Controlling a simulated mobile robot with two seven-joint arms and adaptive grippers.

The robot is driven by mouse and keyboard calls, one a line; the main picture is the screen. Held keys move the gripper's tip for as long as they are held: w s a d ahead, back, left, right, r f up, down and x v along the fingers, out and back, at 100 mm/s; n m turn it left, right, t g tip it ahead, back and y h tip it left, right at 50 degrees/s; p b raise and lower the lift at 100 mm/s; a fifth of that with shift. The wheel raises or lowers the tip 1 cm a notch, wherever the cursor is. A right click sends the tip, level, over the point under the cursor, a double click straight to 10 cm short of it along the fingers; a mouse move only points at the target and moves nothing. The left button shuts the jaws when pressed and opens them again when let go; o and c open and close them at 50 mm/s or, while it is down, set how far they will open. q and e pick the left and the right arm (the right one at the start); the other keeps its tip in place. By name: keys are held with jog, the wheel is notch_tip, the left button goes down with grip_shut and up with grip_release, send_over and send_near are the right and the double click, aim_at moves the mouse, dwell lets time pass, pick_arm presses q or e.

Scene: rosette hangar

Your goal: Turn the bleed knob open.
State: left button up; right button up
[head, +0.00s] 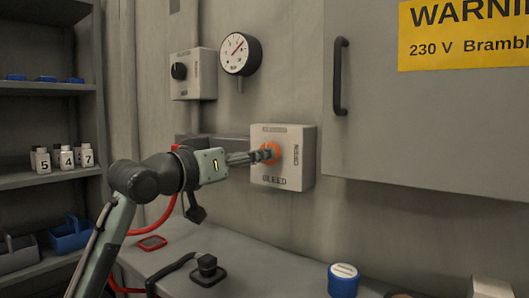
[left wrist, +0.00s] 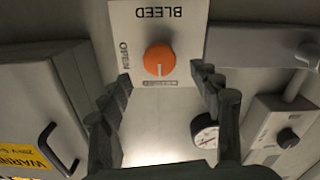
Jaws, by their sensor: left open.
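The orange bleed knob (head: 272,152) sits on the front of a pale wall box (head: 301,178) marked BLEED. In the left wrist view, which is upside down, the knob (left wrist: 160,58) has a white pointer line aimed down at a small, unreadable label. The word OPEN (left wrist: 124,54) stands to its left, a quarter turn away. My left gripper (head: 263,156) reaches the box from the left. In the left wrist view its fingers (left wrist: 161,78) are spread with the knob between and just beyond the tips. I cannot tell whether they touch it. My right gripper is not in view.
A dial gauge (head: 240,54) and a box with a black knob (head: 193,74) are above. A grey cabinet (head: 424,140) with a handle is at right.

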pick_arm(q)
jog(key=shift+x, duration=2.3)
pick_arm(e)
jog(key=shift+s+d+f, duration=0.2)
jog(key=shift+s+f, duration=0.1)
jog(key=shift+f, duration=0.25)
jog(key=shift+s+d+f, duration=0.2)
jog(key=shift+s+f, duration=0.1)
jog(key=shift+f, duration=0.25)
pick_arm(q)
jog(key=shift+c, duration=0.5)
jog(key=c, duration=1.1)
jog(key=shift+o, duration=0.2)
jog(key=shift+m, duration=0.4)
jog(key=m, duration=1.7)
jog(key=shift+s+d+f, duration=0.1)
jog(key=shift+d, duration=0.05)
